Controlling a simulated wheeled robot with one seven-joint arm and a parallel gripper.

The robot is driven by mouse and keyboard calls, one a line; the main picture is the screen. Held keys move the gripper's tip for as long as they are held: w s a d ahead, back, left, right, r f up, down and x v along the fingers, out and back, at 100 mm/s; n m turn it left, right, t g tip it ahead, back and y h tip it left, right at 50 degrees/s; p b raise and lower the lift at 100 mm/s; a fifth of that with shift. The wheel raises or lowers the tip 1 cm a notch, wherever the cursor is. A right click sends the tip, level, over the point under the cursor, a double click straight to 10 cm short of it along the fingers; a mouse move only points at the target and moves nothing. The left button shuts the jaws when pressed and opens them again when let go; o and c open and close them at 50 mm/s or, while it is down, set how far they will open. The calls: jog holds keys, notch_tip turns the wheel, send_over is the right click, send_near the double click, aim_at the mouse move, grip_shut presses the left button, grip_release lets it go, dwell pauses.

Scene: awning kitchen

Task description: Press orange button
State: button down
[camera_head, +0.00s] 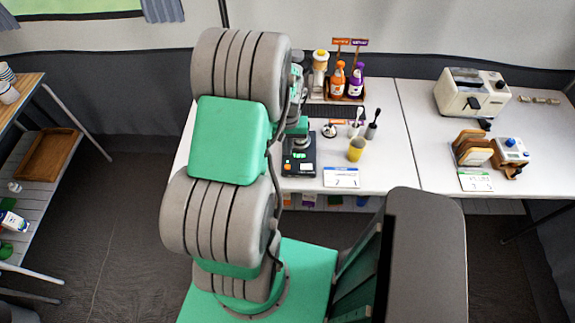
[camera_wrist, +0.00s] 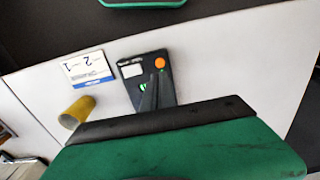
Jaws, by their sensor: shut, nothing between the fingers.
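A flat black device (camera_head: 299,163) lies on the white table in the head view. It also shows in the wrist view (camera_wrist: 133,84), with a small pale display. The round orange button (camera_wrist: 160,63) is on the device's upper right in the wrist view, uncovered. I cannot tell whether the fingertips touch the device.
A yellow cup (camera_head: 356,150) and a printed card (camera_head: 341,178) are right of the device. Orange and purple bottles (camera_head: 346,81) stand behind in a rack. A cream toaster-like machine (camera_head: 472,92) is farther right.

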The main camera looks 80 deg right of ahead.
jog(key=shift+r+p, duration=0.9)
jog(key=shift+r, duration=0.95)
